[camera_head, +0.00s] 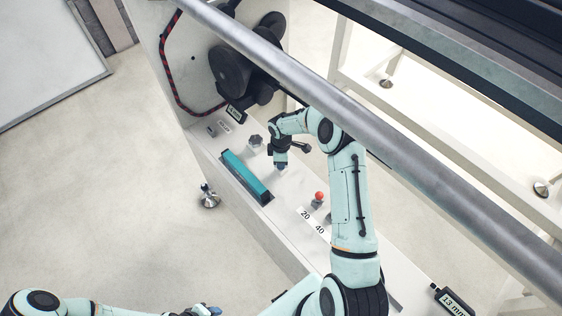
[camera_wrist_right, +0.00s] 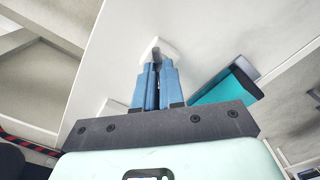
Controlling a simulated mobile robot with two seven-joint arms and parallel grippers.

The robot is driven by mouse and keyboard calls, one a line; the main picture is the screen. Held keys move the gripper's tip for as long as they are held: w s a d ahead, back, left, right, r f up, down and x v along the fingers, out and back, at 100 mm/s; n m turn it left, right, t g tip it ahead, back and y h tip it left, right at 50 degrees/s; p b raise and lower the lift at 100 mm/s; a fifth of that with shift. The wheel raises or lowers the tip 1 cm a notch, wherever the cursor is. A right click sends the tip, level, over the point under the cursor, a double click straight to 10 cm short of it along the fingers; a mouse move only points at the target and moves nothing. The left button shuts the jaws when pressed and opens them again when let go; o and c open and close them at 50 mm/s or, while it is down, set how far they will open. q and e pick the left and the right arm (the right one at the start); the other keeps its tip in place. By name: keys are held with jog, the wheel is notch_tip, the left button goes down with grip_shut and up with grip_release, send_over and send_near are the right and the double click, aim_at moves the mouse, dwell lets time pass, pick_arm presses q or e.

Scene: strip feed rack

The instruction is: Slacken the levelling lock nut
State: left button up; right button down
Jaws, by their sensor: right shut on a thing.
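My right gripper (camera_head: 281,166) is low over the white panel, near the turquoise bar (camera_head: 246,177). In the right wrist view its blue fingers (camera_wrist_right: 156,75) are shut on a small dark grey post (camera_wrist_right: 156,53), which stands at a pale square pad. Most of the post is hidden by the fingers. A levelling foot (camera_head: 209,198) with a round metal base stands on the floor at the panel's left side; its nut is too small to make out. My left gripper (camera_head: 205,310) is at the bottom edge, partly cut off, its jaws unclear.
A grey knob (camera_head: 255,141) and a red-tipped lever (camera_head: 318,198) stand on the panel. Dark rollers (camera_head: 235,72) are behind. A long grey tube (camera_head: 400,155) crosses above. Open floor lies left.

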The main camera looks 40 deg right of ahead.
dwell(0.4)
jog(key=c, duration=1.2)
grip_release()
jog(key=shift+c, duration=0.2)
notch_tip(320, 180, up, 13)
jog(key=shift+r, duration=0.2)
jog(key=shift+f, duration=0.1)
